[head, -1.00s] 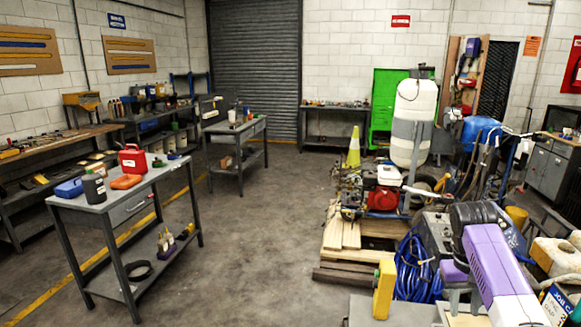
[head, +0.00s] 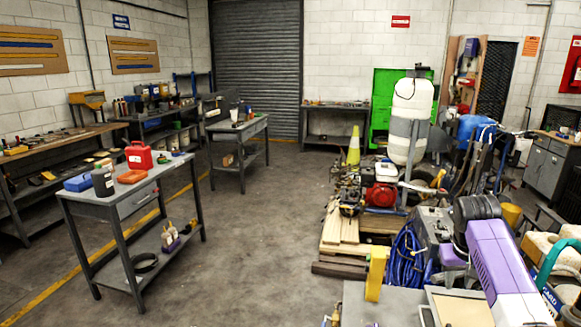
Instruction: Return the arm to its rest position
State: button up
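A purple and white link of my arm (head: 500,262), with a dark rounded joint above it, reaches up from the bottom right. It is bent at that joint, and part of what lies beyond it is hidden behind the link. My gripper does not show clearly anywhere in the view, so I cannot see its fingers or anything in them. The arm link overlaps the cluttered right side in the picture; I cannot tell the clearance.
A grey bench top (head: 378,309) with a yellow block (head: 376,273) is close at bottom centre. A red-engined machine (head: 381,194) stands on a wooden pallet. A grey table (head: 99,206) with a red can (head: 139,156) is at left. The middle floor is clear.

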jog(key=w+a+t, duration=0.5)
jog(key=w+t, duration=0.1)
jog(key=t, duration=0.1)
jog(key=s+a+f+n+t+b, duration=0.1)
jog(key=s+a+f+t+b, duration=0.2)
jog(key=s+a+f+t, duration=0.6)
jog(key=s+a+g+y+b, duration=0.1)
jog(key=s+a, duration=0.3)
jog(key=s, duration=1.2)
jog(key=s+a+f+n+g+y+b, duration=0.1)
jog(key=s+a+b, duration=0.2)
jog(key=s, duration=1.4)
jog(key=s+a+g+b, duration=0.1)
jog(key=s+a+b, duration=0.2)
jog(key=s, duration=1.3)
jog(key=shift+s+a+f+n+g+y, duration=0.2)
jog(key=shift+s+a+n+g+y, duration=0.15)
jog(key=shift+a, duration=0.8)
